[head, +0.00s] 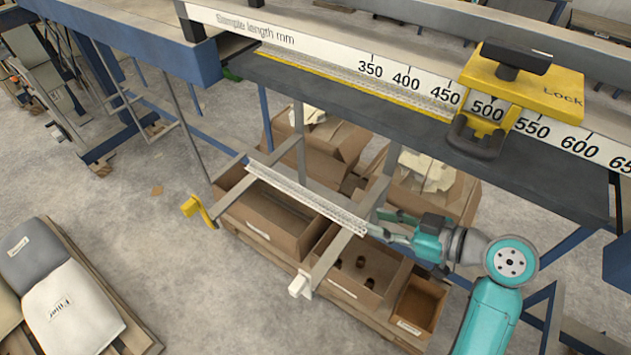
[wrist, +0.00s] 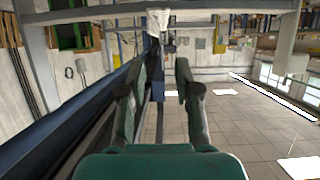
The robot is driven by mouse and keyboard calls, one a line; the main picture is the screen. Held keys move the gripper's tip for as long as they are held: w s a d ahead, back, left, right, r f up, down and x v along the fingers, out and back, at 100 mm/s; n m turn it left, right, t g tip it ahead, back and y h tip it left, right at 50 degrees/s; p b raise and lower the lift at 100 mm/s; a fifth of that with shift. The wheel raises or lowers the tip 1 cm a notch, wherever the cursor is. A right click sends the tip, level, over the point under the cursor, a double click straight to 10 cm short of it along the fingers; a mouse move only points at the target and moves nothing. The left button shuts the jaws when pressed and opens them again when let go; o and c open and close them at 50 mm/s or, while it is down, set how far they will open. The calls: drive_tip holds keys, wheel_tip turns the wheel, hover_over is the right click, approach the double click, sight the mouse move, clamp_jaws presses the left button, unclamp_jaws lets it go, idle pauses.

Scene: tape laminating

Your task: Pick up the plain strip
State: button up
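A long pale, finely textured strip (head: 305,200) lies across two grey support bars below the bench and looks like the plain strip. Its right end is close to my gripper (head: 378,226), which reaches in from the right. In the wrist view my gripper (wrist: 166,82) has its two fingers apart with a gap between them. I cannot tell whether the strip's end is between the fingertips. Another long pale strip with a yellow edge (head: 360,85) lies along the bench under the length scale.
The bench (head: 560,175) with a printed length scale and a yellow lock clamp (head: 520,85) stands above and behind the strip. Cardboard boxes (head: 265,225) stand on a pallet below. A yellow bracket (head: 198,209) is left of the bars. Filler sacks (head: 75,300) lie at lower left.

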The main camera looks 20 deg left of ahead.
sight(360, 227)
drive_tip(key=x, duration=0.5)
drive_tip(key=shift+w, duration=0.25)
drive_tip(key=shift+w+x, duration=0.15)
drive_tip(key=shift+x, duration=1.25)
drive_tip(key=shift+w+x, duration=0.15)
drive_tip(key=shift+x, duration=1.2)
drive_tip(key=shift+d+f, duration=0.2)
clamp_jaws()
